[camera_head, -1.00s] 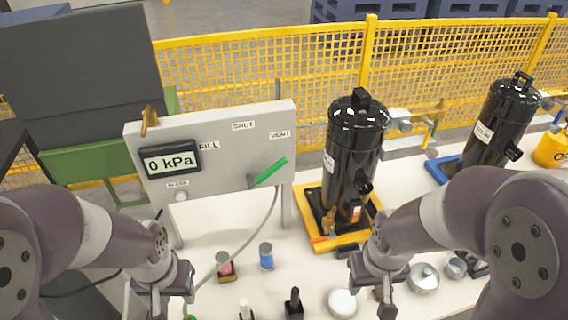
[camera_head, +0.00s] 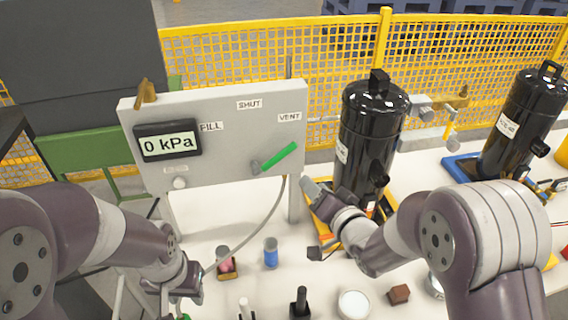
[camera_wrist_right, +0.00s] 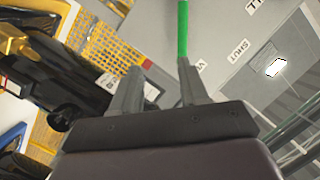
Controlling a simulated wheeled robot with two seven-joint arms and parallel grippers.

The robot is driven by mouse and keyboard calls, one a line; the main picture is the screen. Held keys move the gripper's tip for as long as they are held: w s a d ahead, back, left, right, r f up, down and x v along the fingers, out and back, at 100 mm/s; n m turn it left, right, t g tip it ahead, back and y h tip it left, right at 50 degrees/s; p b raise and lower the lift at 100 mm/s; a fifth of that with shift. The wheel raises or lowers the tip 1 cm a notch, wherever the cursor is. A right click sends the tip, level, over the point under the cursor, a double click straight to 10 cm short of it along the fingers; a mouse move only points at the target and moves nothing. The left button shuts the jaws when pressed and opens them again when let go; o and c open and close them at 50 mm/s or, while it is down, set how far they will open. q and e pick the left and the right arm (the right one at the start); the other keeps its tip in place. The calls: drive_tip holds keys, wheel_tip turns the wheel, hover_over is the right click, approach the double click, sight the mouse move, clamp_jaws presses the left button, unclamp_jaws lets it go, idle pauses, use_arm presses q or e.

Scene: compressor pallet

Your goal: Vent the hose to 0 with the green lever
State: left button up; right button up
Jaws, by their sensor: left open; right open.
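The green lever (camera_head: 279,158) is on the right part of the grey panel (camera_head: 228,160), tilted up to the right towards the VENT label (camera_head: 290,117). The display (camera_head: 168,142) reads 0 kPa. The grey hose (camera_head: 262,228) curves down from the panel to the table. My right gripper (camera_head: 309,219) is open and empty, below and right of the lever and in front of the black compressor. In the right wrist view, the green lever (camera_wrist_right: 183,30) shows just beyond one finger of the open gripper (camera_wrist_right: 157,76). My left gripper (camera_head: 180,303) is open, low at the left.
A black compressor (camera_head: 372,130) stands on a yellow tray right of the panel. Another compressor (camera_head: 518,125) stands on a blue tray (camera_head: 462,167) farther right. Small items, including a blue cylinder (camera_head: 270,252) and a white round piece (camera_head: 354,304), stand on the table's near part.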

sight(283, 157)
drive_tip(key=w+a, duration=0.2)
drive_tip(key=w, duration=0.1)
drive_tip(key=w+a+y+p, duration=0.1)
drive_tip(key=w+a, duration=0.2)
drive_tip(key=w, duration=0.1)
drive_tip(key=w+a+r+t+y, duration=0.1)
drive_tip(key=w+a, duration=0.1)
drive_tip(key=w, duration=0.1)
drive_tip(key=shift+w+a+p, duration=0.15)
drive_tip(key=shift+a+p, duration=0.1)
drive_tip(key=shift+p, duration=0.1)
use_arm(q)
drive_tip(key=shift+w+d+r, duration=0.1)
drive_tip(key=shift+w+r, duration=0.05)
drive_tip(key=shift+r, duration=0.3)
use_arm(e)
drive_tip(key=shift+w+a+f, duration=0.1)
drive_tip(key=shift+w, duration=0.2)
clamp_jaws()
